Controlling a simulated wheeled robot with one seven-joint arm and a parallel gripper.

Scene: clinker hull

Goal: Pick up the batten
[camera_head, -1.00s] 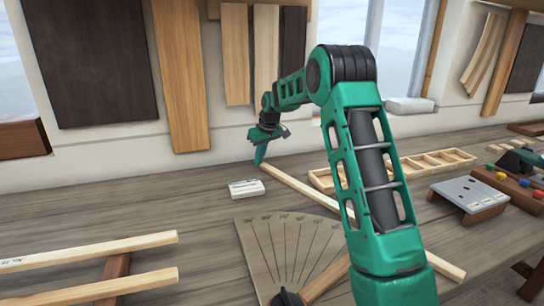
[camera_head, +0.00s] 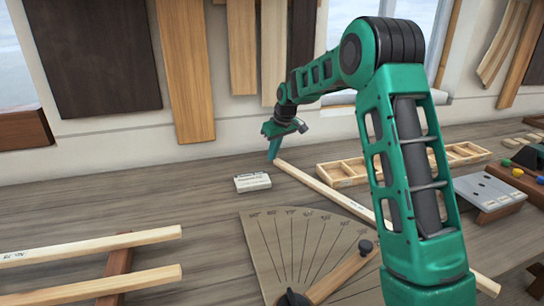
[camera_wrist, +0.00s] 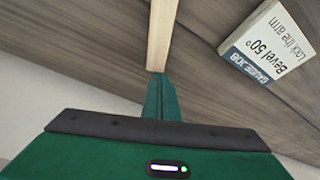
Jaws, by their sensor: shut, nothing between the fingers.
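A long pale wooden batten (camera_head: 318,185) lies slantwise on the bench, its middle partly behind my arm. Its near end shows right of my arm. My gripper (camera_head: 274,156) is at the batten's far end, fingers pointing down. In the wrist view the green fingers of my gripper (camera_wrist: 160,98) are shut together with nothing between them. The end of the batten (camera_wrist: 161,40) shows right at the fingertips; I cannot tell whether they touch. Two more pale battens (camera_head: 90,246) lie at the left on dark supports.
A white card block (camera_head: 252,183) reading "Bevel 50°" lies left of the batten; it also shows in the wrist view (camera_wrist: 268,42). A fan-shaped marked board (camera_head: 285,245) with a wooden arm (camera_head: 342,274) lies in front. A compartmented wooden tray (camera_head: 340,174) stands right of the batten.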

